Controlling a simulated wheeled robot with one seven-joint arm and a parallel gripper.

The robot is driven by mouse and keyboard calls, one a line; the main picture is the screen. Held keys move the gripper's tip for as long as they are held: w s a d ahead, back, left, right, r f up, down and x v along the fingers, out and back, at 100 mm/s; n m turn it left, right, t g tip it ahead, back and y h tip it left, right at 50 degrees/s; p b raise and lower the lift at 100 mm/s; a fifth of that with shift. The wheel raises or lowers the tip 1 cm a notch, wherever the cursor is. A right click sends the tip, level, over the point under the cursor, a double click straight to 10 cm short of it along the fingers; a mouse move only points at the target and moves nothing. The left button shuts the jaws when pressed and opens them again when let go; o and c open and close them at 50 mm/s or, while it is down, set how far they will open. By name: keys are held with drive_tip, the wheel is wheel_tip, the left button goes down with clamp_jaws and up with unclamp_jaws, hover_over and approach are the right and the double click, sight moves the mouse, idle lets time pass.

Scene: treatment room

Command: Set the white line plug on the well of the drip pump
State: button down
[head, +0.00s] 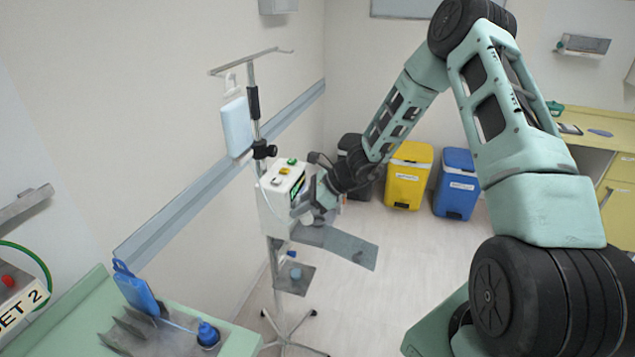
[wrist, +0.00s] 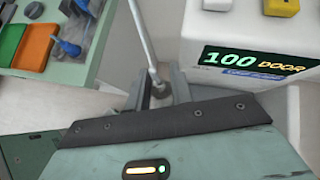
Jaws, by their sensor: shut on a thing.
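The drip pump (head: 272,208) is a white box on a pole stand, with coloured buttons on top. In the wrist view its white body (wrist: 205,38) is at the upper right, and its lit display (wrist: 258,63) reads "100 DOOR". My gripper (head: 306,208) is at the pump's right side in the head view. In the wrist view my gripper (wrist: 160,88) has its two fingers close together, left of and below the display. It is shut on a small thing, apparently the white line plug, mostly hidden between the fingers. The well cannot be made out.
A pale blue bag (head: 236,127) hangs on the stand. A grey flat panel (head: 350,248) juts out below the pump. A green bench (head: 240,343) at the lower left holds a blue bag (head: 136,290) and blue plug (head: 208,335). Yellow (head: 408,178) and blue (head: 456,186) bins stand behind.

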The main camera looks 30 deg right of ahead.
drive_tip(key=w+d+m+t, duration=0.1)
drive_tip(key=w+d+r+m+t, duration=0.1)
drive_tip(key=d, duration=0.1)
drive_tip(key=w+d+r+m+t+h, duration=0.1)
drive_tip(key=m, duration=0.1)
drive_tip(key=shift+w+d+r+t+p, duration=0.1)
drive_tip(key=shift+d+r+t+p, duration=0.05)
drive_tip(key=shift+d+t+p, duration=0.2)
drive_tip(key=shift+w+d+f+m+t+h+b, duration=0.3)
drive_tip(key=shift+d+f+t+b, duration=0.35)
drive_tip(key=shift+f, duration=0.6)
drive_tip(key=shift+w+d+f+m+t+h+b, duration=0.1)
drive_tip(key=shift+w+d+f+m+t+b, duration=0.2)
drive_tip(key=shift+d+f+m+t+b, duration=0.7)
drive_tip(key=shift+w+d+f+n+h+b, duration=0.1)
drive_tip(key=shift+w+d+f+h+b, duration=0.25)
drive_tip(key=shift+f, duration=1.2)
drive_tip(key=shift+s+d+f+b, duration=0.1)
drive_tip(key=shift+f+b, duration=0.55)
drive_tip(key=shift+f, duration=0.5)
drive_tip(key=c, duration=1.1)
unclamp_jaws()
drive_tip(key=shift+c, duration=0.2)
drive_tip(key=shift+r, duration=0.1)
